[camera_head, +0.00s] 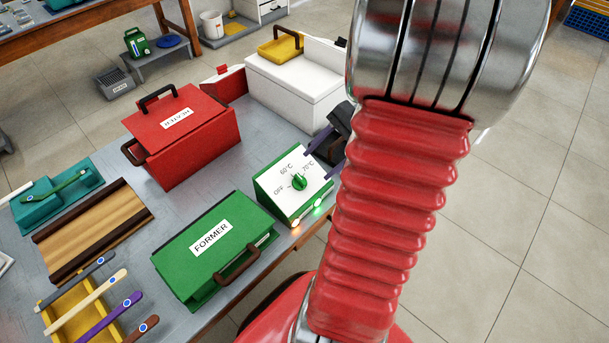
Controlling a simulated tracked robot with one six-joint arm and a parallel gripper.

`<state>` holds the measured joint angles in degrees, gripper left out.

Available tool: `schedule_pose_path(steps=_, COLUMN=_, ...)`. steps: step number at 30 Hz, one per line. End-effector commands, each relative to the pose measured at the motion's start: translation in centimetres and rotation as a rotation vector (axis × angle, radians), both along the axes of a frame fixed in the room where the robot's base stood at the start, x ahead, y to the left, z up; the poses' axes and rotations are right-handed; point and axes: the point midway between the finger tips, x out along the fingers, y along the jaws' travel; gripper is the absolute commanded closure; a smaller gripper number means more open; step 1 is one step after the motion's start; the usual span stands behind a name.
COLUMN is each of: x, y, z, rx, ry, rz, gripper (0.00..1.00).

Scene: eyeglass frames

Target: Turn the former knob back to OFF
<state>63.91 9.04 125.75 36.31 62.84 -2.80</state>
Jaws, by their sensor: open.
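The green former control box (272,208) has a white sloped face marked OFF, 60°C and 70°C. Its green knob (299,182) sits in the middle of that face; I cannot tell clearly which mark it points to. An orange lamp (296,223) and a green lamp (318,210) glow on its front edge. My gripper (315,163) is open, its two dark purple fingers up and to the right of the knob. They look apart from it, and the gripper's body is partly hidden behind my red arm. The green FORMER case (180,252) stands left of the box.
A red case (205,148) and a white chest (290,88) with a yellow lid stand behind on the grey bench (112,180). A wooden block, a teal tray (28,215) and a yellow tray (72,300) with coloured temple arms lie left. The bench edge is close in front.

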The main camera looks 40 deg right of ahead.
Motion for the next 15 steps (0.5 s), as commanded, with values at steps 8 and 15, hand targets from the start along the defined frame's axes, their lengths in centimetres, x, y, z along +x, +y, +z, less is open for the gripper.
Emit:
schedule_pose_path(steps=8, x=1.8, y=1.8, z=-3.7, rx=0.002, ry=0.001, rz=0.001, gripper=0.49)
schedule_pose_path(steps=15, x=2.9, y=2.9, z=-6.1, rx=0.002, ry=0.000, rz=0.001, gripper=0.49)
